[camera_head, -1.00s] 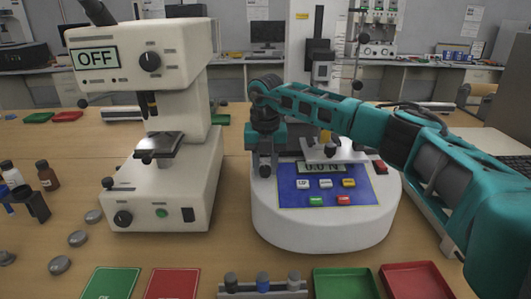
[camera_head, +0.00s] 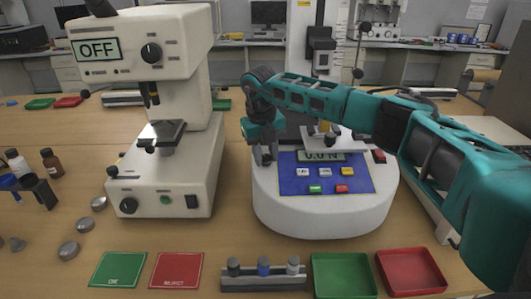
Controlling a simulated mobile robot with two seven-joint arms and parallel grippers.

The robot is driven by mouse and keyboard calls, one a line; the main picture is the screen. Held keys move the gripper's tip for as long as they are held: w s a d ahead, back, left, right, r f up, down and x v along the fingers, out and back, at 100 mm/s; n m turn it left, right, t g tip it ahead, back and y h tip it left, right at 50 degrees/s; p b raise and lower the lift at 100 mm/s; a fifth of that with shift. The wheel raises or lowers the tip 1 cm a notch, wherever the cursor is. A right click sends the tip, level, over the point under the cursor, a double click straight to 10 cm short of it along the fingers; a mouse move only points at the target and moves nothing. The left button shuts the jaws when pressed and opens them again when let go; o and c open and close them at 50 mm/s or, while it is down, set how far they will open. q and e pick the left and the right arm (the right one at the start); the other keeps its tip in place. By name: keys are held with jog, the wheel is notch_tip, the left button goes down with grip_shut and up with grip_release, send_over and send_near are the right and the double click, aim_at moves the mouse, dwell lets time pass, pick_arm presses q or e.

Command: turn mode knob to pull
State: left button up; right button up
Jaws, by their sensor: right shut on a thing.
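The white round-based tester (camera_head: 325,215) has a blue panel (camera_head: 290,181) with a display reading 0.0 N (camera_head: 320,156) and several coloured buttons. My right gripper (camera_head: 266,158) points down at the panel's upper left corner. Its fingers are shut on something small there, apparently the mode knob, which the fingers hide. The knob's pointing direction and its labels cannot be seen. My right arm crosses in front of the tester's upper part. My left gripper is not in view.
A cream microscope-like device (camera_head: 160,190) with an OFF display (camera_head: 97,49) stands close to the left. In front lie a green card (camera_head: 118,269), a red card (camera_head: 177,271), a rack (camera_head: 263,280), a green tray (camera_head: 343,275) and a red tray (camera_head: 412,272).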

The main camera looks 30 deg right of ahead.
aim_at(262, 171)
jog(key=o, duration=1)
jog(key=shift+o, duration=0.2)
jog(key=shift+r, duration=0.3)
notch_tip(262, 171, up, 12)
jog(key=a, duration=0.1)
jog(key=shift+s+a, duration=0.2)
jog(key=shift+s, duration=0.1)
